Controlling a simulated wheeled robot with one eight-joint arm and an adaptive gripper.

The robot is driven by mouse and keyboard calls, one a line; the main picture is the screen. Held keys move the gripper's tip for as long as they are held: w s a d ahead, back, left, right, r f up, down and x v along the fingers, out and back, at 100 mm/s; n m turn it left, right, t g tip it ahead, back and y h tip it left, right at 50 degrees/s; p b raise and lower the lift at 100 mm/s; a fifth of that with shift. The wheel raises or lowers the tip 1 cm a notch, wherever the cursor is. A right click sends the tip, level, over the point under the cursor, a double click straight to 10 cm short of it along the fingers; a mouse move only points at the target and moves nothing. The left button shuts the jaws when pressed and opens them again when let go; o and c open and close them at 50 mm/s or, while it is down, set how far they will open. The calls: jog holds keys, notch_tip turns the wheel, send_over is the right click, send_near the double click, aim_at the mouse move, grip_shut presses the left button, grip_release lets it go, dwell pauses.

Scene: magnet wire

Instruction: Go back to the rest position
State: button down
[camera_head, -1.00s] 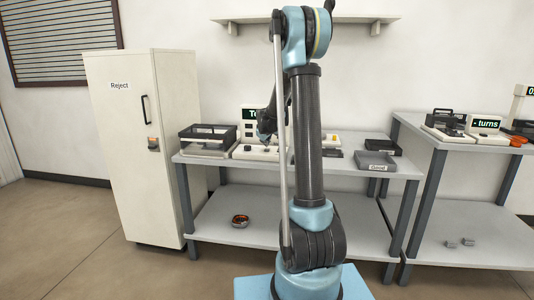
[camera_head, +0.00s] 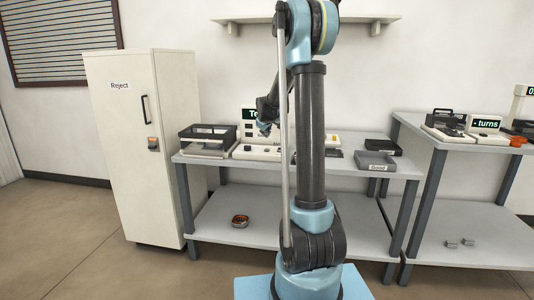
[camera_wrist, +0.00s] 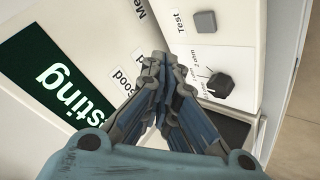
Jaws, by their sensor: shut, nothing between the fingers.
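My gripper is in the wrist view (camera_wrist: 160,92), with its fingers together and nothing between them. It is over the white testing device. In that view the device shows a dark display reading "Testing" (camera_wrist: 62,85), a grey button marked "Test" (camera_wrist: 205,21) and a dark knob (camera_wrist: 219,85). In the head view the testing device (camera_head: 249,151) stands on the middle table, and my gripper (camera_head: 263,126) is in front of its display. My arm rises in the middle and hides part of the table.
A dark-framed box (camera_head: 207,141) stands left of the device, and grey trays (camera_head: 376,161) lie at the right. An orange-and-dark coil (camera_head: 240,221) lies on the lower shelf. The Reject cabinet (camera_head: 120,170) stands left. The right table holds a "turns" device (camera_head: 486,125). A wall shelf (camera_head: 240,20) hangs above.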

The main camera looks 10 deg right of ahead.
dwell(0.3)
jog(key=s+d+m+g, duration=0.2)
jog(key=s+m+g, duration=0.15)
jog(key=s, duration=2.45)
jog(key=s+f+m+g, duration=0.1)
jog(key=s+f, duration=0.3)
jog(key=s, duration=0.5)
jog(key=s+f+m+g, duration=0.1)
jog(key=s+f, duration=0.3)
jog(key=s, duration=0.6)
jog(key=s+f+m+g+y, duration=0.1)
jog(key=s+f+m, duration=0.1)
jog(key=s, duration=0.7)
jog(key=shift+s+a+f, duration=0.25)
jog(key=shift+a+f, duration=0.15)
jog(key=shift+f, duration=0.5)
jog(key=shift+w+g, duration=0.1)
jog(key=shift+g, duration=0.15)
jog(key=shift+w+f, duration=0.2)
jog(key=shift+w, duration=0.15)
dwell(0.4)
